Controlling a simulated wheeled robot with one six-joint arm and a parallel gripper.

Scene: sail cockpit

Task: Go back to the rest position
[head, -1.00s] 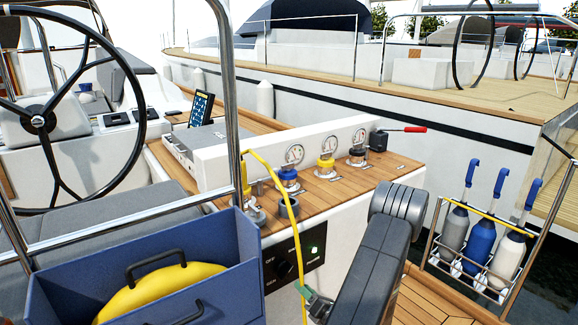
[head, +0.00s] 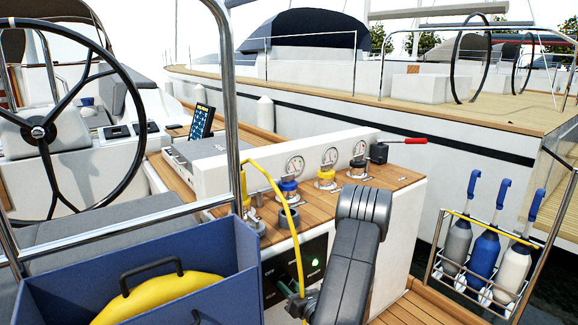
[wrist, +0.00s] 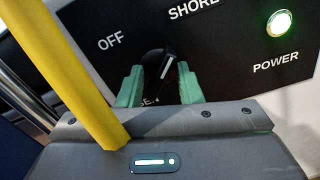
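My gripper (head: 291,289) is at the black switch panel (head: 305,272) on the side of the console, at the lower middle of the head view. In the wrist view, the green fingertips of my gripper (wrist: 160,84) are apart, one on each side of the black rotary knob (wrist: 158,66). The gripper looks open; contact with the knob cannot be made out. The knob's white mark points up, toward the "SHORE" label. The "OFF" label is at its left; the lettering below is partly hidden. The power light (wrist: 279,23) glows green.
A yellow cable (head: 281,195) arches down past the panel, close to my gripper, and crosses the wrist view at left. A blue bin (head: 240,250) with a yellow object stands at left. A bottle rack (head: 478,265) hangs at right.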

